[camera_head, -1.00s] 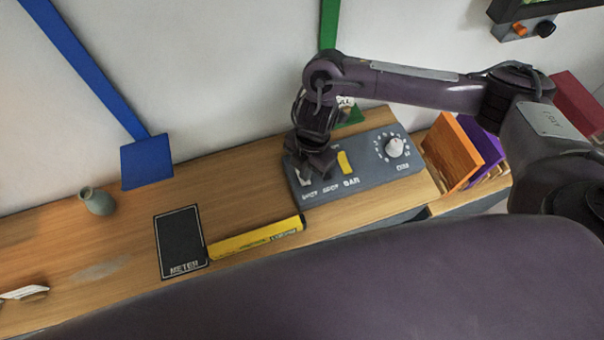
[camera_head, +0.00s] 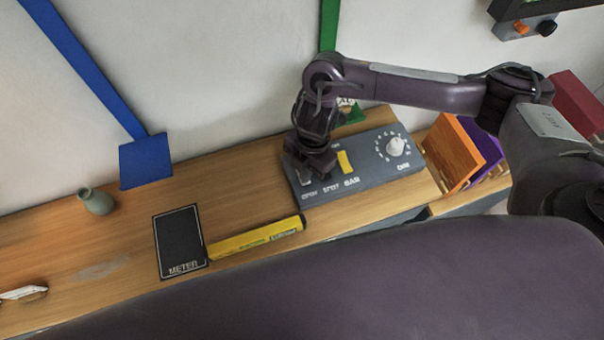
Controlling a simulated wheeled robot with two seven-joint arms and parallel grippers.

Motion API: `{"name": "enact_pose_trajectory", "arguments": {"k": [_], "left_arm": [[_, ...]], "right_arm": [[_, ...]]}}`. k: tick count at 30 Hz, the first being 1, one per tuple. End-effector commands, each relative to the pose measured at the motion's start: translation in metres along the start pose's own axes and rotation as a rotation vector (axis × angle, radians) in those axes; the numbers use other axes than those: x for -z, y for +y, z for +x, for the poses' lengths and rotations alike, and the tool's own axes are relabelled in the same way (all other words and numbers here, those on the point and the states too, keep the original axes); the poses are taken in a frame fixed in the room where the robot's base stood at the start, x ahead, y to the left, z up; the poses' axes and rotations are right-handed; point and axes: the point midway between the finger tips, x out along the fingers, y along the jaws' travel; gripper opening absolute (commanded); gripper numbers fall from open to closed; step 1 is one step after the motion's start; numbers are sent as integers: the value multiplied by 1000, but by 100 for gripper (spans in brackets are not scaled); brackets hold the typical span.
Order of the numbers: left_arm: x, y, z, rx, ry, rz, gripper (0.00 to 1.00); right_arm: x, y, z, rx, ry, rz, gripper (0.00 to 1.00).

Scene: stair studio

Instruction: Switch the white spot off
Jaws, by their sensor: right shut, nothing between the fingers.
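The grey switch panel (camera_head: 370,174) lies on the wooden desk, with lettering along its front edge, a yellow switch (camera_head: 345,161) and a white round dial (camera_head: 395,146). A white switch (camera_head: 306,180) shows partly at the panel's left end, just below my right gripper. My right gripper (camera_head: 310,174) is shut and empty, pointing down over the left part of the panel. It hides the area around the white switch, and I cannot tell whether it touches it. My left gripper is not in view.
A yellow box-like bar (camera_head: 256,239) and a black mat marked METER (camera_head: 181,242) lie left of the panel. A small green vase (camera_head: 97,201) stands farther left. An orange board (camera_head: 452,153) and purple board (camera_head: 484,146) stand right of the panel.

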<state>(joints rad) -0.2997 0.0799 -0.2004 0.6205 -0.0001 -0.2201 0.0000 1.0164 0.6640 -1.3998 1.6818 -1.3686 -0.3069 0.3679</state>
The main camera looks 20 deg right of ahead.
Motion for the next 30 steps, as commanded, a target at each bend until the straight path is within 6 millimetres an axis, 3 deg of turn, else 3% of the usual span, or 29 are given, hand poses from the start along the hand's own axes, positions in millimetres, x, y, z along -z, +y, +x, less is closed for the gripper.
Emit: {"name": "enact_pose_trajectory", "arguments": {"k": [30], "left_arm": [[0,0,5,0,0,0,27]], "right_arm": [[-1,0,9,0,0,0,0]]}}
